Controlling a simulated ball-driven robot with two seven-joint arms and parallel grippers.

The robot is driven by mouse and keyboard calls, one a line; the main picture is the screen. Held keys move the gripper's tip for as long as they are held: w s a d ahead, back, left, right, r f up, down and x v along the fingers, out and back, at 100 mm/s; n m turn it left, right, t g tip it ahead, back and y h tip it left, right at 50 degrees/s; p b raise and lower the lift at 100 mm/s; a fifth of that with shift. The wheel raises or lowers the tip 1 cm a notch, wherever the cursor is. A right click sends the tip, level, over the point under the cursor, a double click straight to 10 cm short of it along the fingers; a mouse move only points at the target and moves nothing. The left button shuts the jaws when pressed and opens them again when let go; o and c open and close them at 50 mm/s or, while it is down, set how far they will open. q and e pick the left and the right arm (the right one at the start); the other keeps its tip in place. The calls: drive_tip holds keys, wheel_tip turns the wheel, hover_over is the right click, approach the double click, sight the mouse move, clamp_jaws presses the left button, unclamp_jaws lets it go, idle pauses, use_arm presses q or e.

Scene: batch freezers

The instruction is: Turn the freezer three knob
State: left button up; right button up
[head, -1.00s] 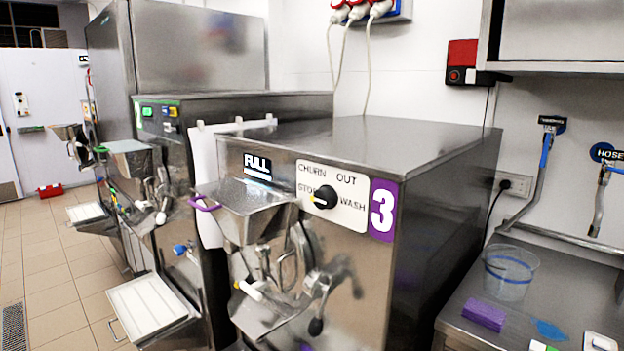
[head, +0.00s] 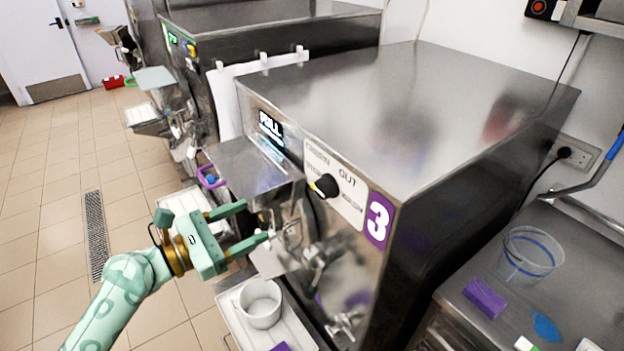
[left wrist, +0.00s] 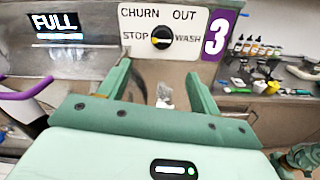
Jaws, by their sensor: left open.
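The freezer three knob (head: 326,186) is a black round dial with a pale pointer mark, on a white label plate beside the purple "3" sign (head: 378,220). In the left wrist view the knob (left wrist: 161,37) sits straight ahead beyond the fingers, among the words CHURN, OUT, STOP and WASH, with the pale mark pointing towards STOP. My left gripper (head: 256,222) is open and empty, in front of the freezer three face, lower than the knob and apart from it. Its fingers (left wrist: 160,85) show on both sides below the knob.
A steel hopper (head: 247,165) juts out left of the knob, close to my left gripper. A white pot (head: 261,303) stands on a tray below. A steel counter (head: 590,290) with a clear tub (head: 530,255) and a purple sponge (head: 485,298) is at the right.

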use_arm(q)
drive_tip(key=n, duration=0.1)
drive_tip(key=n+p, duration=0.1)
drive_tip(key=p, duration=0.1)
approach(319, 191)
drive_tip(key=x, duration=0.9)
drive_tip(key=shift+w+d, duration=0.1)
use_arm(e)
drive_tip(key=shift+s+a+r, duration=0.2)
drive_tip(key=shift+a+r, duration=0.1)
drive_tip(key=shift+r, duration=0.2)
drive_tip(key=shift+s+a+r, duration=0.2)
drive_tip(key=shift+a+r, duration=0.05)
drive_tip(key=shift+r, duration=0.25)
use_arm(q)
drive_tip(key=c, duration=1)
